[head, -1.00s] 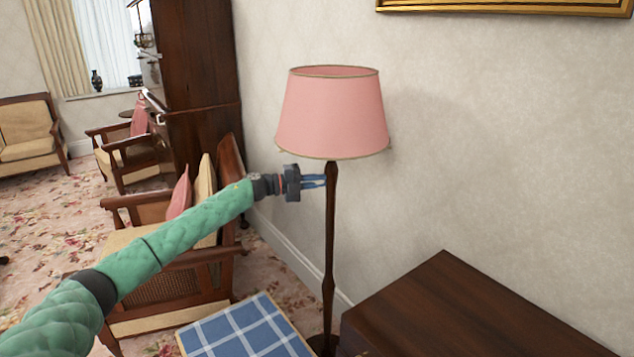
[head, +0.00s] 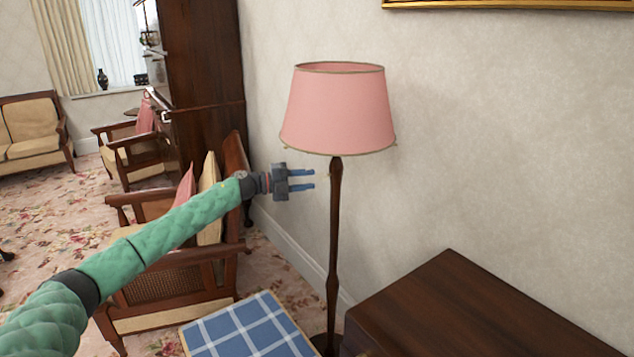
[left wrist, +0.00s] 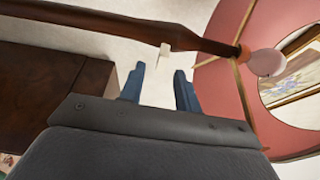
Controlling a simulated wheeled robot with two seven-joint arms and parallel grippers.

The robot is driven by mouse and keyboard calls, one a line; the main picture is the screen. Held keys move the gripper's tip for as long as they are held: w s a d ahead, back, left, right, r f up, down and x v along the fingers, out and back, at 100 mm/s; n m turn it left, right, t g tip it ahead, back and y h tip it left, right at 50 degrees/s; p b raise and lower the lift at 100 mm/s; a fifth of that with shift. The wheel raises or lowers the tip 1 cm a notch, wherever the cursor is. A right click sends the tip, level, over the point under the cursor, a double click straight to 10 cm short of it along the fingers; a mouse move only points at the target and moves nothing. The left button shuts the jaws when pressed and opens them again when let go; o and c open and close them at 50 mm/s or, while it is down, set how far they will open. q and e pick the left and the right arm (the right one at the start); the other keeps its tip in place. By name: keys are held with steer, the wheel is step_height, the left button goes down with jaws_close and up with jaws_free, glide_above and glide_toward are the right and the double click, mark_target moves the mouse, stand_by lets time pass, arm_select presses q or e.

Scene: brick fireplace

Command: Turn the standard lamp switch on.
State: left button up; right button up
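The standard lamp has a pink shade (head: 337,110) and a dark wooden pole (head: 334,240), standing against the wall. The left wrist view shows the pole (left wrist: 120,22), the pink shade (left wrist: 235,75) and a pale bulb (left wrist: 265,62). A small white piece, seemingly the switch (left wrist: 165,50), sticks out from the pole below the bulb. My left gripper (head: 312,179) is open and empty, just left of the pole under the shade, apart from it. Its blue fingertips (left wrist: 158,73) point at the white piece with a small gap. My right gripper is not in view.
A dark wooden cabinet (head: 470,310) stands right of the lamp. A blue checked seat or stool (head: 245,330) is in front, and an armchair (head: 180,275) is behind my left arm. The wall (head: 500,130) is close behind the lamp.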

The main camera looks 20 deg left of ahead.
arm_select(q)
steer(key=shift+v, duration=1.3)
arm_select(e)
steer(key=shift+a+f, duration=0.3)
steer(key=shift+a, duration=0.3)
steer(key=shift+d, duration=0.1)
